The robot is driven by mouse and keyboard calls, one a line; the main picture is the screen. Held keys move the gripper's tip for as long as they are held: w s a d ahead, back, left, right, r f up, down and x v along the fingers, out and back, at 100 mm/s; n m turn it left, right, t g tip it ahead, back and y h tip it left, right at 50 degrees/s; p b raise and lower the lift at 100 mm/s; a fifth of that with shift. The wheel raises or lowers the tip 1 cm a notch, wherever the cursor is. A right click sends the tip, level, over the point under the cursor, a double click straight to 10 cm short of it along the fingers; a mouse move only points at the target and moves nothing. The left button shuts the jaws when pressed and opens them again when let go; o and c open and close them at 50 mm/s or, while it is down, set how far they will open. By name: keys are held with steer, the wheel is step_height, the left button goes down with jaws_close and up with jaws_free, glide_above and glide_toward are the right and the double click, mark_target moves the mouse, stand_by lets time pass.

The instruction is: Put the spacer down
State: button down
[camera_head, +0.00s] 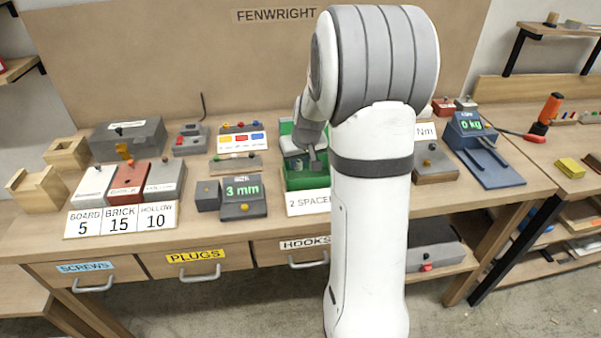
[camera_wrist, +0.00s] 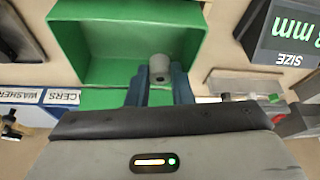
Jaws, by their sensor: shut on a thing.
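My gripper (camera_wrist: 160,84) is shut on a small grey cylindrical spacer (camera_wrist: 160,66), which sits between its blue fingers in the wrist view. Behind the spacer is an open green bin (camera_wrist: 68,42), whose inside looks bare where it shows. In the head view my gripper (camera_head: 312,158) is at the green bin (camera_head: 298,184) labelled "2 SPACERS", partly hidden by my arm. I cannot tell whether the spacer touches the bin.
Left of the bin is a gauge block (camera_head: 243,208) reading "3 mm". Farther left stand the BOARD, BRICK and HOLLOW blocks (camera_head: 125,185). A blue scale (camera_head: 480,150) reading "0 kg" is on the right. Bare bench wood shows along the front edge.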

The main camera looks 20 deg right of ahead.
mark_target(300, 170)
steer(key=shift+f, duration=2.15)
steer(key=c, duration=1.6)
jaws_free()
steer(key=shift+o, duration=0.2)
steer(key=shift+r, duration=0.1)
